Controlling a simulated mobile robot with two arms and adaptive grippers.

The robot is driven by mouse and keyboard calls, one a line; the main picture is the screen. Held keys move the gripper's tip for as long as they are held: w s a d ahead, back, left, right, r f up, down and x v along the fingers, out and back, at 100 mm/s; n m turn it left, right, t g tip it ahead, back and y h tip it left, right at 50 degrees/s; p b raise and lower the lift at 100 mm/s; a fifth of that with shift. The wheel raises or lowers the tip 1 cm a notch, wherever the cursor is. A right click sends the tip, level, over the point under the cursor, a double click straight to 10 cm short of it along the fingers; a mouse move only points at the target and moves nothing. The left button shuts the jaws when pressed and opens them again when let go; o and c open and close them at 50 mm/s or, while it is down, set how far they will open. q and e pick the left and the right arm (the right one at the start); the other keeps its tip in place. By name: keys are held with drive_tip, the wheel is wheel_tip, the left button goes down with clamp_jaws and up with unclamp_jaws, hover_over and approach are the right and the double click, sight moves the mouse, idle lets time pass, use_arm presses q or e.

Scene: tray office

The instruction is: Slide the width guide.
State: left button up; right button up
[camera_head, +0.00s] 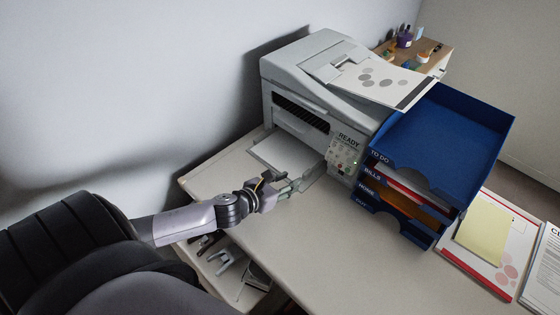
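A light grey printer (300,62) stands on the desk with a paper tray low at its front. White paper (283,154) lies in the tray opening. My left gripper (287,184) reaches in from the left, with its fingers over the tray's front right part, close to the paper's near edge. The fingers are small and dark here, so I cannot tell if they are open, shut or touching the guide. The width guide cannot be clearly picked out; the gripper may cover it. My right gripper is not in view.
A blue stacked letter tray (450,135) stands right of the printer, close to its control panel (343,152). A printed sheet (375,83) lies on top of the printer. A folder (512,250) with a yellow note is at the right. The desk front (330,255) is clear.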

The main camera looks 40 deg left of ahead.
use_arm(q)
drive_tip(key=shift+v, duration=1.6)
